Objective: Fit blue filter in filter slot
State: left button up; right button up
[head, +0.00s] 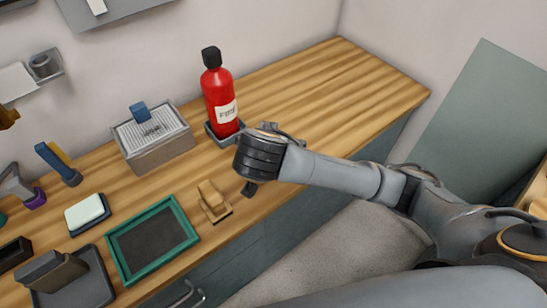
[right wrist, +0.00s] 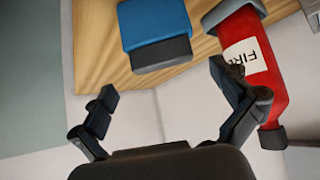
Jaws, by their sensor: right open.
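A blue block with a dark grey end (right wrist: 157,30), likely the blue filter, sits on the wooden top in the right wrist view, ahead of my open jaws. In the head view my right arm seems to hide it. My right gripper (head: 250,178) is over the counter, just right of the red bottle; in the right wrist view its jaws (right wrist: 163,84) are spread and empty. A grey ribbed box (head: 160,152) with a small blue piece (head: 139,112) on top stands left of the bottle. I cannot tell which part is the filter slot. My left gripper is not in view.
The red bottle (head: 219,93) stands upright in a dark holder near my right gripper; it also shows in the right wrist view (right wrist: 255,70). A green-rimmed tray (head: 192,225) and a wooden block (head: 212,198) lie in front. The counter's right end (head: 370,85) is clear.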

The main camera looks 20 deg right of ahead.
jog(key=shift+x, duration=2.7)
jog(key=shift+a, duration=0.1)
jog(key=shift+c, duration=0.4)
jog(key=c, duration=1)
jog(key=shift+r, duration=0.1)
jog(key=shift+c, duration=0.2)
